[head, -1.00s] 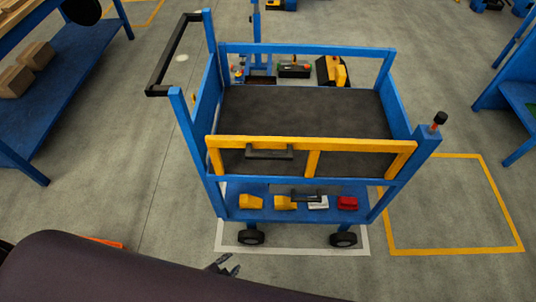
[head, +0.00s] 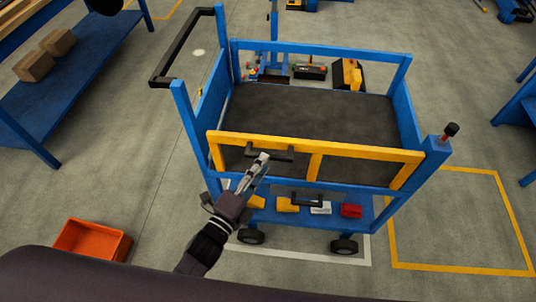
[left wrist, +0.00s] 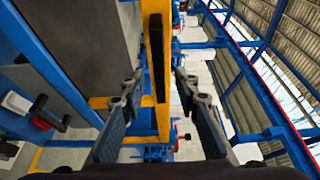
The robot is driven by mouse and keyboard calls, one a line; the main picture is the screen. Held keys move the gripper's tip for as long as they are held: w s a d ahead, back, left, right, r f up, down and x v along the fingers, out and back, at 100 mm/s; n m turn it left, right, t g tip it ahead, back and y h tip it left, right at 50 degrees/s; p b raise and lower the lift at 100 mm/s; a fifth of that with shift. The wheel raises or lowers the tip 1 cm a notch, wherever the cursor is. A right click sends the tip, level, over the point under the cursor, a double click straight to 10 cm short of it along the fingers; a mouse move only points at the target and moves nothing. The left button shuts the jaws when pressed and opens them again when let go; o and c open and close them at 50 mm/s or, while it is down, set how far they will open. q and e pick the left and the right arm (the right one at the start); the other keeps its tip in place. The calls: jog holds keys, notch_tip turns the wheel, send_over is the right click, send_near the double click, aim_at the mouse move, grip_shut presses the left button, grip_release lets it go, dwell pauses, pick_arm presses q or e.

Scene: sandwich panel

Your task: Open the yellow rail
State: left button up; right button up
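The yellow rail (head: 345,149) lies along the near top side of a blue cart and looks upright in its place. A black handle (head: 284,155) is fixed on its left half. My left gripper (head: 262,160) comes up from below at the left end of the handle. In the left wrist view my left gripper (left wrist: 160,88) is open, one finger on each side. The yellow rail (left wrist: 163,105) and black handle (left wrist: 157,55) run between the fingers, with gaps visible. Contact cannot be told. My right gripper is not in view.
The blue cart's right post carries a red and black knob (head: 449,131). A lower black handle (head: 307,200) and small parts sit on the lower shelf. An orange bin (head: 92,241) stands on the floor at left. A blue shelf (head: 75,95) is further left.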

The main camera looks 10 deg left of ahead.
pick_arm(q)
jog(key=shift+x, duration=2.2)
grip_shut()
